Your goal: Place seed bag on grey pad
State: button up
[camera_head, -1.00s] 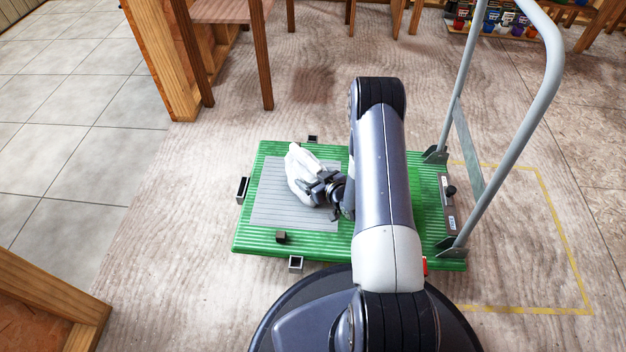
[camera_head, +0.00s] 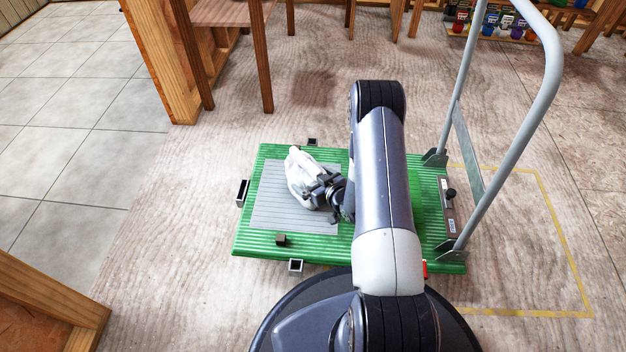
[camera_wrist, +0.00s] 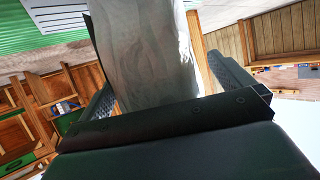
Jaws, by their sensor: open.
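The white seed bag (camera_head: 300,178) is on the grey pad (camera_head: 268,208), near the pad's right side in the head view. The pad lies on the green platform of a cart (camera_head: 335,247). My gripper (camera_head: 322,188) is at the bag's right side with its jaws open. In the wrist view the bag (camera_wrist: 145,55) stands between the two spread fingers (camera_wrist: 160,90). The arm and gripper hide part of the bag and the pad's right edge. Whether a finger still touches the bag, I cannot tell.
The cart's grey handle (camera_head: 520,115) rises at the right. A wooden table (camera_head: 228,12) stands behind, and a wooden frame (camera_head: 50,295) is at the lower left. The floor left of the cart is clear.

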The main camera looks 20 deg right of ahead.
jog(key=p+v, duration=0.3)
jog(key=v, duration=0.8)
jog(key=shift+s+r, duration=0.25)
jog(key=shift+s, duration=0.1)
jog(key=shift+d, duration=0.1)
jog(key=shift+c, duration=0.4)
